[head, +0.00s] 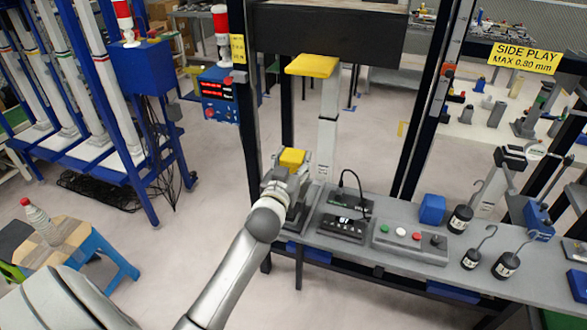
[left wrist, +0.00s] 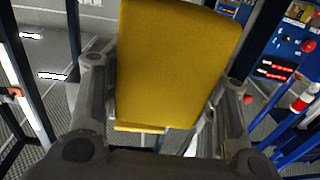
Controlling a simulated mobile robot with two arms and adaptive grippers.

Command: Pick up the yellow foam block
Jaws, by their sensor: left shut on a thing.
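The yellow foam block (head: 292,157) is in my left gripper (head: 288,172), above or at the left end of the grey bench. In the left wrist view the yellow foam block (left wrist: 178,65) fills the space between the two fingers of my left gripper (left wrist: 165,100), which is shut on it. The gripper hides part of the block in the head view. I cannot tell whether the block touches anything below. My right gripper is not in view.
A yellow pad (head: 312,66) tops a white post behind the gripper. The grey bench (head: 400,268) holds black devices (head: 343,227), a button box (head: 410,243), a blue block (head: 432,209) and several black weights (head: 460,218). Dark frame uprights flank the post. A wooden stool (head: 60,245) stands at left.

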